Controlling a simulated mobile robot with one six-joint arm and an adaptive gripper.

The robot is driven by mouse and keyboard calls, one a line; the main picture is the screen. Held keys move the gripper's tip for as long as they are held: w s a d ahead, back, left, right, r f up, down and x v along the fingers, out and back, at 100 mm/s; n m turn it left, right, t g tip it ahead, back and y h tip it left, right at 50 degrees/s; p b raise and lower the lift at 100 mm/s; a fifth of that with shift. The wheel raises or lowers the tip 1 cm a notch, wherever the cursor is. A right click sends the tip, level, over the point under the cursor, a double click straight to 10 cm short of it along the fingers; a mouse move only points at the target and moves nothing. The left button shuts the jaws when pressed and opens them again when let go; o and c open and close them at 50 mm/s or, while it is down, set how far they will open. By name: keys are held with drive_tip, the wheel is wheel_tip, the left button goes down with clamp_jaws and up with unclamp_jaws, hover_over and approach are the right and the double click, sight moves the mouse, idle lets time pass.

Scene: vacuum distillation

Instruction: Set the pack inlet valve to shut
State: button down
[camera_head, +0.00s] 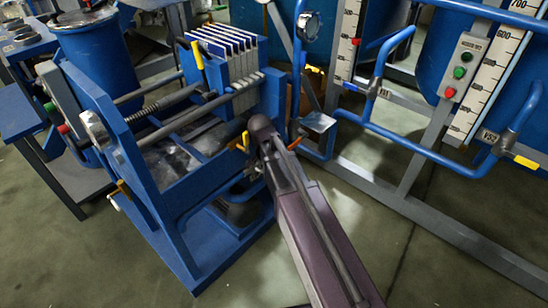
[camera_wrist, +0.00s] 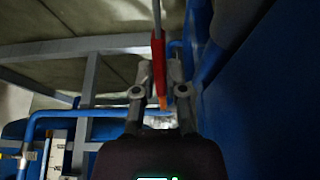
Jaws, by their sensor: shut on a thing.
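I cannot read the valve's label or how far the handle is turned. In the head view my arm reaches up from the bottom to the right end of the blue plate press (camera_head: 165,208). A small yellow handle (camera_head: 243,142) shows just left of my wrist.
Blue pipework (camera_head: 400,137) and a grey frame rail (camera_head: 440,228) stand close on the right. Another yellow handle (camera_head: 196,55) is on the press's plate pack. A control box (camera_head: 464,68) with green and red buttons is at upper right. The floor at lower right is clear.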

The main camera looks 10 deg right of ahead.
drive_tip(key=shift+s+a, duration=0.15)
drive_tip(key=shift+a, duration=0.05)
drive_tip(key=c, duration=0.7)
unclamp_jaws()
drive_tip(key=shift+d, duration=0.15)
drive_tip(key=shift+r, duration=0.1)
drive_tip(key=shift+w+d+r+p, duration=0.25)
drive_tip(key=shift+r+p, duration=0.35)
drive_tip(key=shift+p, duration=0.15)
wheel_tip(320, 180, up, 11)
drive_tip(key=g+y+p, duration=0.2)
drive_tip(key=y+p, duration=0.1)
drive_tip(key=p, duration=0.9)
drive_tip(key=shift+r+g+y+p, duration=0.2)
drive_tip(key=shift+g+y+p, duration=0.1)
drive_tip(key=shift+g+p, duration=0.1)
